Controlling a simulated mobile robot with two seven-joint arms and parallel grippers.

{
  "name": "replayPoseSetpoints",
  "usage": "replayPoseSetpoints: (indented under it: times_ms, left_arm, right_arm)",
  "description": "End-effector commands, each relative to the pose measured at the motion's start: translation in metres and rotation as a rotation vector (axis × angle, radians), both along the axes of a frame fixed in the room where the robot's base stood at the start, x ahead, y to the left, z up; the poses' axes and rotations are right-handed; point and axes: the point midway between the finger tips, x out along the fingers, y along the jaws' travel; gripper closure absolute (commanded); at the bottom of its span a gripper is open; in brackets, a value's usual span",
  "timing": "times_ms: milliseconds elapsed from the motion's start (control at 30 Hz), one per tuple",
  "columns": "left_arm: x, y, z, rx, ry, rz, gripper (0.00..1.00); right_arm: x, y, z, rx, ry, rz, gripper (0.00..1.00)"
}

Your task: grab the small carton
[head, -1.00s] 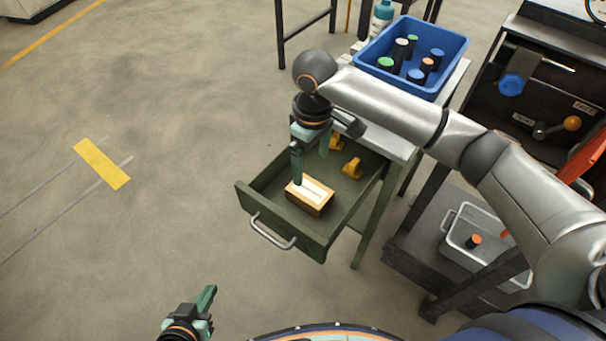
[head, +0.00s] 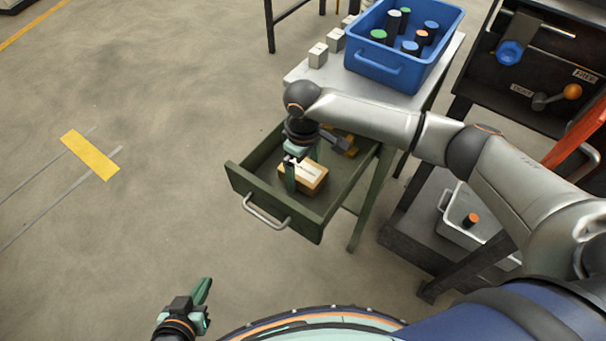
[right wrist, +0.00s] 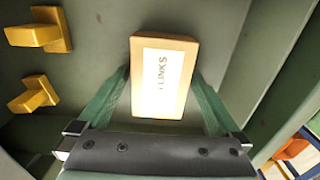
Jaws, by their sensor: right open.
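The small carton (head: 309,182) is a tan box with a white label, lying in the open green drawer (head: 307,228) under the bench. In the right wrist view the carton (right wrist: 175,62) carries the label text "LINKS". My right gripper (head: 300,178) is down in the drawer at the carton. Its two green fingers (right wrist: 163,95) are spread, one on each side of the carton's near end, with small gaps visible. In the head view the far finger is mostly hidden. My left gripper (head: 202,292) is at the bottom left, empty, over the floor; its finger gap is not clear.
Yellow parts (right wrist: 40,38) lie in the drawer beside the carton. A blue bin (head: 375,69) with several capped cylinders and some grey blocks (head: 318,55) stand on the bench. A grey tray (head: 452,232) is at the right.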

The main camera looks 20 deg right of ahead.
Motion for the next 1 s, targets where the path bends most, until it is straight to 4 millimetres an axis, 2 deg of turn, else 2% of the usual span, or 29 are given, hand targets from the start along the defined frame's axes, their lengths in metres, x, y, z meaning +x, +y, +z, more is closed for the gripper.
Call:
replayPoseSetpoints:
  times_ms: [267,1000]
  left_arm:
    - [0.0002,0.0011,0.0007,0.002,-0.002,-0.001,1.00]
    - [-0.0013,0.0015,-0.0002,0.003,0.001,0.000,1.00]
  right_arm:
    - [-0.0001,0.0003,-0.0037,0.001,-0.001,0.001,0.00]
    - [-0.0002,0.0002,-0.0034,0.000,0.000,0.001,0.82]
